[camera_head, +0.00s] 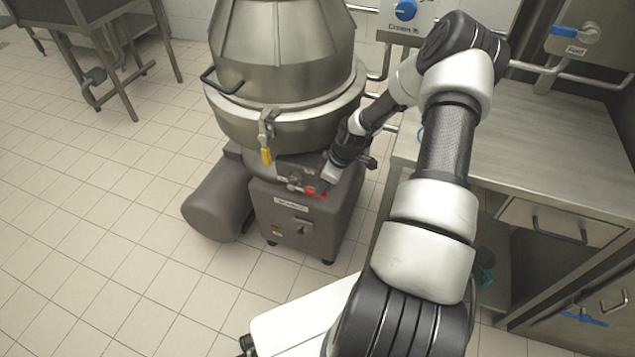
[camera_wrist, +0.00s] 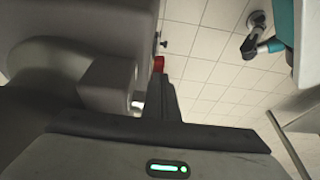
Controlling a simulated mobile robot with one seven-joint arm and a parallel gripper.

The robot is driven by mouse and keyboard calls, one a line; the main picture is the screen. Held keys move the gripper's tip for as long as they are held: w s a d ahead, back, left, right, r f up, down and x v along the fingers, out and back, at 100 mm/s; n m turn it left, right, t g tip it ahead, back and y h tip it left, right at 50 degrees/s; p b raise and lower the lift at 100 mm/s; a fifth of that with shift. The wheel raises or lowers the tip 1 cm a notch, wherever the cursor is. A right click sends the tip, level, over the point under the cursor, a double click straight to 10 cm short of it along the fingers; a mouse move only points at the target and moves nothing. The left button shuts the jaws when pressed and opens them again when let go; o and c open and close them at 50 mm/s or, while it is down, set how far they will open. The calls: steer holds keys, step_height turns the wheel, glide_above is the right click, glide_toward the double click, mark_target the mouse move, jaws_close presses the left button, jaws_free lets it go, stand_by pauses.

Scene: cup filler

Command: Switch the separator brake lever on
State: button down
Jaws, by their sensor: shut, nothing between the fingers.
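The separator (camera_head: 285,60) is a large steel bowl on a dark grey base with a motor at its left. The red brake lever (camera_head: 316,192) shows on the front of the base, near its upper right. My gripper (camera_head: 326,183) is at the lever, with its fingers shut. In the wrist view the red lever end (camera_wrist: 158,64) shows just past the tips of my shut fingers (camera_wrist: 160,82). I cannot tell whether they touch. The lever's pivot is partly hidden by my gripper.
A steel counter (camera_head: 560,150) stands close at the right. A steel table (camera_head: 100,40) is at the back left. The tiled floor (camera_head: 90,230) at the left is clear.

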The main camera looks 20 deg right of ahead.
mark_target(324, 194)
steer(key=f, duration=0.1)
steer(key=f+b, duration=0.1)
steer(key=f, duration=0.1)
steer(key=shift+s+d, duration=0.35)
steer(key=shift+d, duration=0.05)
steer(key=shift+f+b, duration=1.2)
steer(key=shift+f, duration=0.55)
step_height(324, 194, up, 10)
steer(key=p, duration=0.3)
steer(key=shift+r, duration=0.25)
